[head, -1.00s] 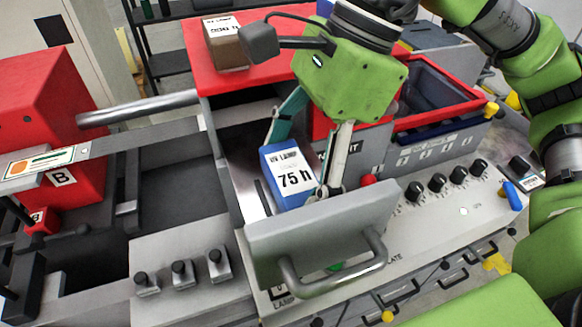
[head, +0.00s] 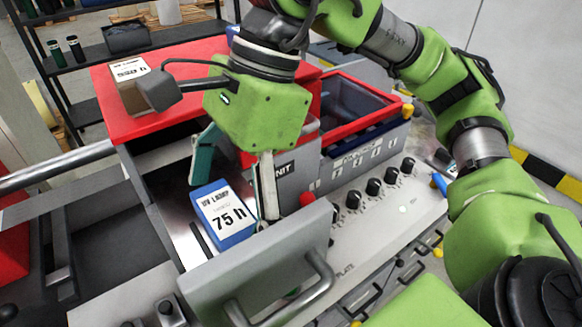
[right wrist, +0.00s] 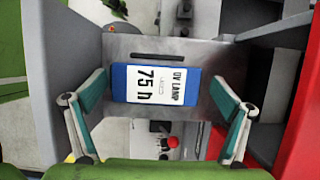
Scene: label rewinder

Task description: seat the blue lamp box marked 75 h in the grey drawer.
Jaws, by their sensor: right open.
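The blue lamp box (head: 226,235) has a white label reading UV LAMP 75 h. It lies label up inside the open grey drawer (head: 258,262), behind the drawer's handled front panel. In the right wrist view the box (right wrist: 119,84) rests over the metal drawer floor (right wrist: 205,52), beside a dark slot. I cannot tell whether its underside is fully down. My right gripper (head: 232,198) is open, with one teal-padded finger on each side of the box. The right wrist view shows gaps between the box and both fingers. My left gripper is out of view.
A red-topped housing (head: 115,105) stands behind the drawer, with another labelled box (head: 130,70) on top. A red-rimmed bin (head: 345,100) and a panel of black knobs (head: 374,187) are to the right. A metal bar (head: 50,170) crosses at left.

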